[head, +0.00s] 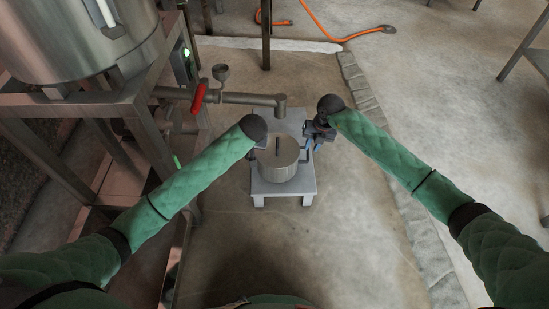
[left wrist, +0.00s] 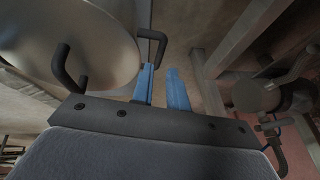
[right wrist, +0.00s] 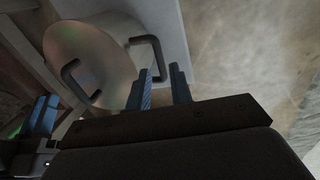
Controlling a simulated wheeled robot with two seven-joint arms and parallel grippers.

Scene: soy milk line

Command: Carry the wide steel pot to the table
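The wide steel pot (head: 279,168) stands on a low grey stand (head: 302,186) in the middle of the head view. It also shows in the left wrist view (left wrist: 95,35) and the right wrist view (right wrist: 85,50), with dark side handles. My left gripper (head: 262,145) is at the pot's left side. Its blue fingers (left wrist: 163,85) are apart, close to a dark handle. My right gripper (head: 311,144) is at the pot's right side. Its fingers (right wrist: 163,85) are apart, with a handle's end at or between their tips. I cannot tell whether either touches a handle.
A metal pipe with a red lever (head: 199,98) reaches over the stand's far end. A large steel vessel (head: 85,40) sits on a metal frame (head: 110,140) at the left. An orange hose (head: 325,30) lies on the far floor. The floor right of the stand is clear.

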